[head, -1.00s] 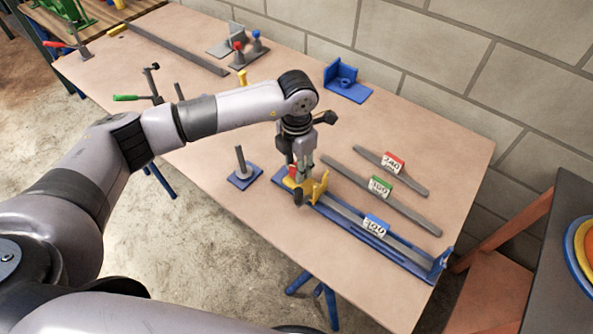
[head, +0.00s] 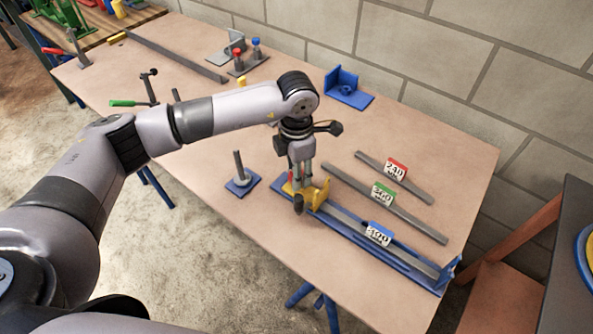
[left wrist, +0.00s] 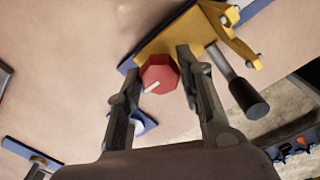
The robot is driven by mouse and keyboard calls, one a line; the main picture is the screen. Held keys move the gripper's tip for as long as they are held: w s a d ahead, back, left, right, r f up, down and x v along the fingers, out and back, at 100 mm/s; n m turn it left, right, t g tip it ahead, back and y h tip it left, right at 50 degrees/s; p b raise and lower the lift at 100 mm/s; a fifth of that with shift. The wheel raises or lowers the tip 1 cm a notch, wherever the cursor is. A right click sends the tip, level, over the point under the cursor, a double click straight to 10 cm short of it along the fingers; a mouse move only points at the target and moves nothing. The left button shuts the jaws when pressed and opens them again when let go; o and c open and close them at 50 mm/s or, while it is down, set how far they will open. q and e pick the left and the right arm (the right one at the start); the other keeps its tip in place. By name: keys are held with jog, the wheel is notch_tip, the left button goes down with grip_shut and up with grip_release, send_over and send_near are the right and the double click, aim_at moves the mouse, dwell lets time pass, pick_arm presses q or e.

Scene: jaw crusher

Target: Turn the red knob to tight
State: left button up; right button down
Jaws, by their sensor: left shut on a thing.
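The red knob (left wrist: 158,72) shows in the left wrist view as a faceted red cap with a pale pointer mark at its lower left. It sits beside the yellow clamp (left wrist: 190,35), at the near-left end of the blue fixture (head: 420,277). My left gripper (left wrist: 160,66) has its two fingers on either side of the knob and is shut on it. In the head view my left gripper (head: 300,172) points down there, and its fingers hide most of the knob. Any tight marking is not readable. My right gripper is not in view.
A bar labelled 300 (head: 379,232) lies in the blue fixture. Bars with green (head: 383,192) and red (head: 395,169) labels lie behind it. A blue base with a post (head: 242,182) stands to the left. A black-ended handle (left wrist: 252,102) sticks out from the yellow clamp.

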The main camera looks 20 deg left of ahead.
pick_arm(q)
jog(key=o, duration=1.2)
jog(key=shift+c, duration=0.2)
notch_tip(320, 180, up, 12)
jog(key=shift+f, duration=0.1)
